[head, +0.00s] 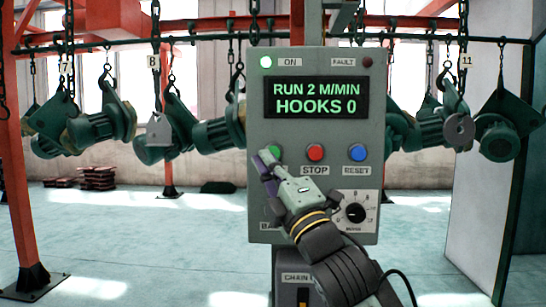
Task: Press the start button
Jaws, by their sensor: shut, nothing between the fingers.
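A grey control panel (261,110) stands in the middle of the head view. Its green button (275,151) is at the left of a row with a red STOP button (315,152) and a blue RESET button (356,153). My gripper (265,160) is shut and empty, with its tips at the lower left of the green button, covering part of it and any label below. I cannot tell whether the tips touch it. The screen (315,98) reads RUN 2 M/MIN, HOOKS 0.
A rotary dial (355,212) is at the panel's lower right. A CHAIN box (296,290) is below. Green hoist units (104,122) hang from chains on both sides behind the panel. A red post (14,170) stands at left. Open floor lies behind.

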